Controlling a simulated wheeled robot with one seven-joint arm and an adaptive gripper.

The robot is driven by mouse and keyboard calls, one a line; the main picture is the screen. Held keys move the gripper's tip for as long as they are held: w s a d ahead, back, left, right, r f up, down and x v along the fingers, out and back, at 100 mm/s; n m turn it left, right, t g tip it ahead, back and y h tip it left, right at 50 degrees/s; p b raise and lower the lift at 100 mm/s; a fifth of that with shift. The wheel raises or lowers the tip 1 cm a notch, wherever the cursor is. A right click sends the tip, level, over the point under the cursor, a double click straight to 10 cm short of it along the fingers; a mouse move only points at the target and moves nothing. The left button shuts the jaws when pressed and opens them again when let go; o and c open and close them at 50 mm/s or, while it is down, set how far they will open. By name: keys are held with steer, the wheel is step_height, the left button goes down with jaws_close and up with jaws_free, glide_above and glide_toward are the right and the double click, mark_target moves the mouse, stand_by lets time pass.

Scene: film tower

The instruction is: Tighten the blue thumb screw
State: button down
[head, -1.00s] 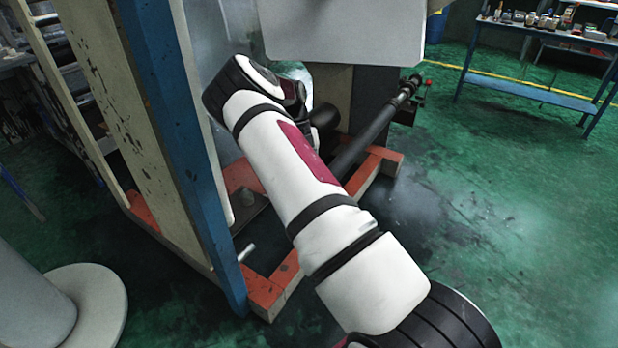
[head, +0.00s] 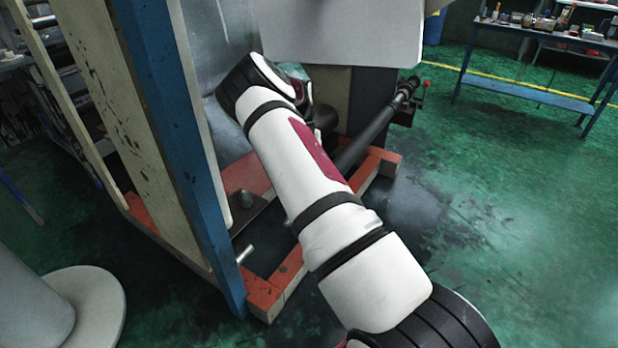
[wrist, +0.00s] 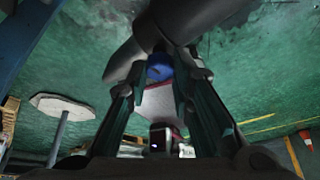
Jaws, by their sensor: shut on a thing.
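The blue thumb screw (wrist: 158,72) shows in the wrist view, under a dark rounded bar (wrist: 190,20). My gripper (wrist: 160,84) has its two fingers on either side of the screw and is shut on it. The fingers and the bar cover part of the screw, and its thread cannot be seen. In the head view my white arm reaches toward the machine, and its far end hides the gripper and the screw.
A blue post (head: 180,150) of the machine stands close left of my arm. A pale panel (head: 340,35) is above its far end. A black bar (head: 375,130) and an orange floor frame (head: 285,270) are beside it. Green floor at right is free up to a blue bench (head: 530,92).

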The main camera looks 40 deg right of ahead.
steer(key=c, duration=1.4)
jaws_free()
steer(key=shift+f, duration=0.15)
